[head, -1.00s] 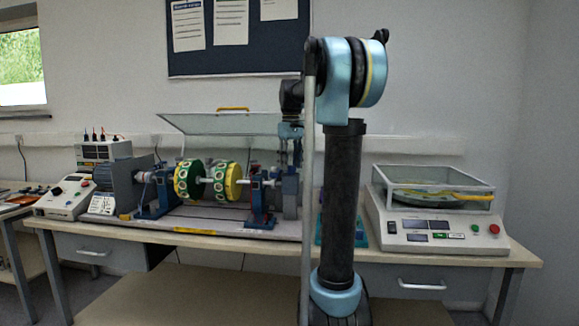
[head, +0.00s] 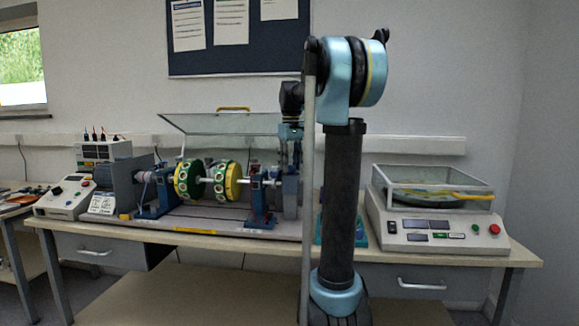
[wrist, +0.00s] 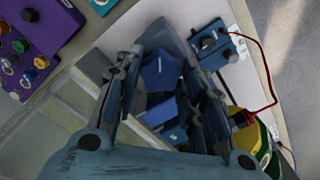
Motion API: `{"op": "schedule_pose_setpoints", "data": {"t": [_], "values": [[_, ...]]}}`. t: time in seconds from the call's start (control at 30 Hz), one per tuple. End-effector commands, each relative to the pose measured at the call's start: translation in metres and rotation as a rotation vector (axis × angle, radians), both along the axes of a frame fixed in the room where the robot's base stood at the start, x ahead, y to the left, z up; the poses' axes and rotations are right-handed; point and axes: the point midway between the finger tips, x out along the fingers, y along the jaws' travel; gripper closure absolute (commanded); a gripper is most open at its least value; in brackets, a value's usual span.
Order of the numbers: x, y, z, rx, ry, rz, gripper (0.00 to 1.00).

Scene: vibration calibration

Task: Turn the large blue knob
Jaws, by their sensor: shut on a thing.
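In the wrist view a dark blue, faceted piece, which I take as the large blue knob (wrist: 160,74), sits between the two fingers of my gripper (wrist: 162,66). The fingers flank it on both sides and are shut on it. More blue parts lie below it, partly covered by the fingers. In the head view the knob cannot be made out, and my arm hides the right end of the rotor rig.
The rotor rig carries green-and-yellow discs (head: 222,181) under a raised clear cover (head: 222,123). A small blue box (wrist: 213,43) with a red wire is close to the fingers. A purple panel with knobs (wrist: 40,40) lies left. A balance machine (head: 435,232) stands right.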

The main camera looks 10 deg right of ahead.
Motion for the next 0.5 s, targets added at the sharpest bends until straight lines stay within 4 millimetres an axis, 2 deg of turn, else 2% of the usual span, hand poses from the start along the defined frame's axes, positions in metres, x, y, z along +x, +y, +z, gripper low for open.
{"op": "schedule_pose_setpoints", "data": {"t": [0.5], "values": [[0.0008, -0.0009, 0.0006, -0.002, -0.002, -0.334, 0.87]]}}
